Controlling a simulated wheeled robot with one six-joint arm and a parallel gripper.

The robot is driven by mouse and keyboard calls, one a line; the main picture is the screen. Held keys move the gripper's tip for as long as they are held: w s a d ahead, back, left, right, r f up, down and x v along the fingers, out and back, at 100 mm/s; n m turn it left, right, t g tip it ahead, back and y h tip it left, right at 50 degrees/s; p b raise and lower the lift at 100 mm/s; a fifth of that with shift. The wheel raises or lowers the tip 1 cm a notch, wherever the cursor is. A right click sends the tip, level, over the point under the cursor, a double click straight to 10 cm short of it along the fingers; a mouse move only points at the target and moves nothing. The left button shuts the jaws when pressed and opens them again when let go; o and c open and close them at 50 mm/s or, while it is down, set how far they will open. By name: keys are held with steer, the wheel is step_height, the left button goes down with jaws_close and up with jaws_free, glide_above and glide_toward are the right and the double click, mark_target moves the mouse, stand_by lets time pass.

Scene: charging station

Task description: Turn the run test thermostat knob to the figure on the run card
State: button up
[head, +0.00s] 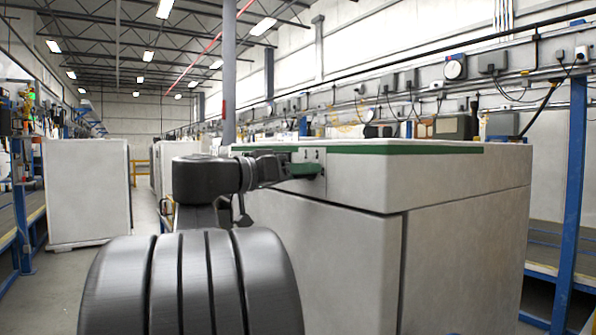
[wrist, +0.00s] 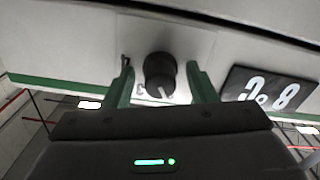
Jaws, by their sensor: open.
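The thermostat knob (wrist: 160,72) is a dark round knob on a pale dial plate in the wrist view. A light pointer mark shows at its lower edge, and a figure like a 3 is printed beside it. My gripper (wrist: 162,82) is open, one green finger on each side of the knob, with gaps showing. The run card (wrist: 268,92) is black with white figures, a 2 and an 8 with a small mark between; their reading order is uncertain as this view looks inverted. In the head view my gripper (head: 308,171) is at the dial plate (head: 307,155); the knob is hidden.
The dial plate sits on a large white cabinet (head: 458,172) with a green stripe. Another white cabinet (head: 87,190) stands at the left beyond a floor aisle. A blue post (head: 570,200) and a wall rail with gauges are at the right.

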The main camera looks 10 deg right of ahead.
steer(key=c, duration=1)
steer(key=shift+n, duration=0.4)
steer(key=n, duration=0.5)
steer(key=shift+r, duration=0.1)
steer(key=n+p, duration=0.2)
steer(key=n, duration=0.4)
steer(key=o, duration=1)
